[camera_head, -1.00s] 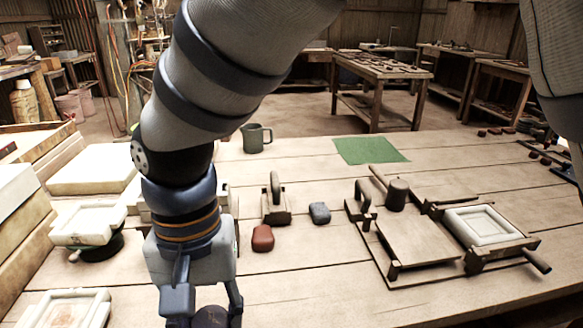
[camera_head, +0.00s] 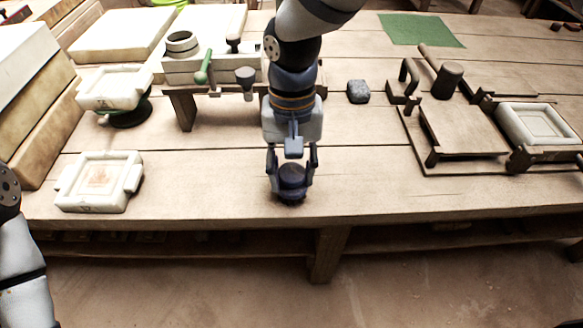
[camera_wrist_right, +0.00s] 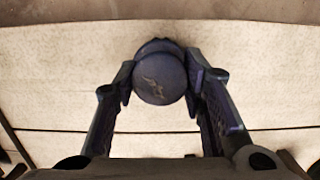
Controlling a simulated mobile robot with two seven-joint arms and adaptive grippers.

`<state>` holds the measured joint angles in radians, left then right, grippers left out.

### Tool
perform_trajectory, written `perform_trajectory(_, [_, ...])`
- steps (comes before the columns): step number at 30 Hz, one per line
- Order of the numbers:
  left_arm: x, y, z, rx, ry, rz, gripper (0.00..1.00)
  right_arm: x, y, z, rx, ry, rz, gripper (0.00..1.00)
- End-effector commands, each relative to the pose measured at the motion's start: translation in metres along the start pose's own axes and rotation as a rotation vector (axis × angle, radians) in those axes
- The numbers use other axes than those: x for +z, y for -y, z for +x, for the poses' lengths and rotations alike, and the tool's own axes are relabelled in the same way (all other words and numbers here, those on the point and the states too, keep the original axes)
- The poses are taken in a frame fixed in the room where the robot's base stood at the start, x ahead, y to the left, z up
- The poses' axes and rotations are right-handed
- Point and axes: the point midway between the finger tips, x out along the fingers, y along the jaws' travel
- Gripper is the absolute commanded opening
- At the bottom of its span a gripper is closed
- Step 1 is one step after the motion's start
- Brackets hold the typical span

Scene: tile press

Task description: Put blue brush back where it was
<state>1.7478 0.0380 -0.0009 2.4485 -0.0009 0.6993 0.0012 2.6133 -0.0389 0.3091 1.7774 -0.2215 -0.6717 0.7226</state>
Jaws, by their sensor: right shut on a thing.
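The blue brush (camera_head: 291,180) is a dark blue, round-topped piece between the fingers of my right gripper (camera_head: 291,172), near the front edge of the bench. My right gripper is shut on it. In the right wrist view the brush's round top (camera_wrist_right: 160,78) carries a small pale mark, and both fingers press its sides. Its underside is hidden, so I cannot tell whether it touches the bench. My left arm shows at the left edge, but its gripper is out of view.
The wooden bench (camera_head: 220,190) is bare around the gripper. A white mould (camera_head: 100,181) lies left; a rack with a green-handled tool (camera_head: 204,68) stands behind. A grey-blue lump (camera_head: 358,91), a wooden press (camera_head: 465,130) and a framed white tile (camera_head: 537,122) are right.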

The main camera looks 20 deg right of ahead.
Motion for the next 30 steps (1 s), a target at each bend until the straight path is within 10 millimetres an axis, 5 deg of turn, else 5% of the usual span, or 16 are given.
perform_trajectory(3, [0.0,0.0,0.0,0.0,-0.001,0.0,0.4,0.0,0.0,0.003,0.001,0.001,0.0,0.15])
perform_trajectory(4, [0.0,0.0,0.0,0.0,-0.001,0.0,0.4,0.0,0.0,0.004,0.001,0.001,0.0,0.4])
perform_trajectory(7, [0.0,0.0,0.0,0.0,-0.001,0.0,0.4,0.0,0.0,0.004,0.001,0.001,0.0,0.58])
perform_trajectory(17, [0.0,0.0,0.0,0.0,-0.001,0.0,0.4,0.0,0.0,-0.002,-0.001,-0.001,0.001,0.58])
perform_trajectory(30, [-0.009,-0.001,-0.017,0.002,-0.046,-0.001,0.4,-0.001,0.001,-0.108,-0.002,-0.003,0.001,0.58])
